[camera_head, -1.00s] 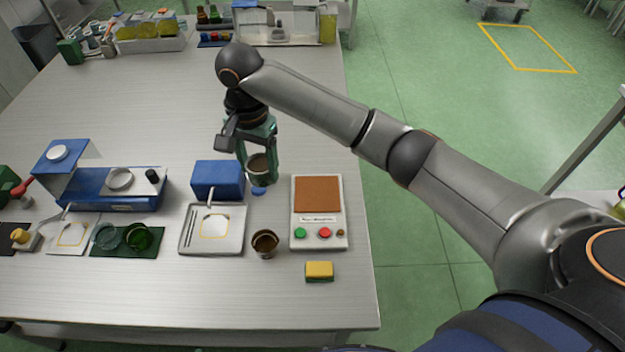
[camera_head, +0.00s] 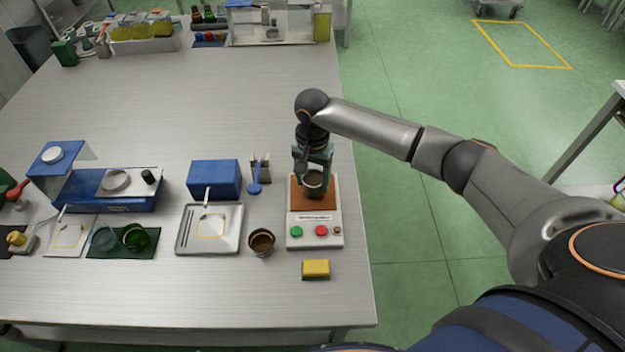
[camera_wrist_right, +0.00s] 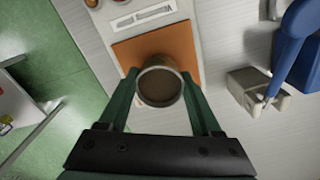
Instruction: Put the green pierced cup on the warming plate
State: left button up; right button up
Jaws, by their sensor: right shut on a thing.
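The warming plate (camera_head: 298,202) is a white unit with an orange-brown square top and green and red buttons at its front; it also shows in the wrist view (camera_wrist_right: 182,40). My right gripper (camera_head: 314,176), with green fingers, is shut on a small round cup (camera_head: 313,181). The cup is olive-grey with a brown inside, and its open mouth shows between the fingers in the right wrist view (camera_wrist_right: 160,87). It is over the orange-brown top; I cannot tell whether it touches. No holes can be made out in its wall. My left gripper is not in view.
A similar brown cup (camera_head: 262,241) stands left of the plate unit. A yellow sponge (camera_head: 316,269) lies in front of it. Left are a small holder with a blue spoon (camera_head: 255,187), a blue box (camera_head: 214,178), a metal tray (camera_head: 227,246) and green glassware (camera_head: 136,237).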

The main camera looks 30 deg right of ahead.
jog(key=shift+f, duration=0.25)
jog(key=shift+f, duration=0.1)
jog(key=o, duration=1.5)
notch_tip(320, 180, up, 12)
jog(key=shift+r+p, duration=0.15)
jog(key=shift+p, duration=0.2)
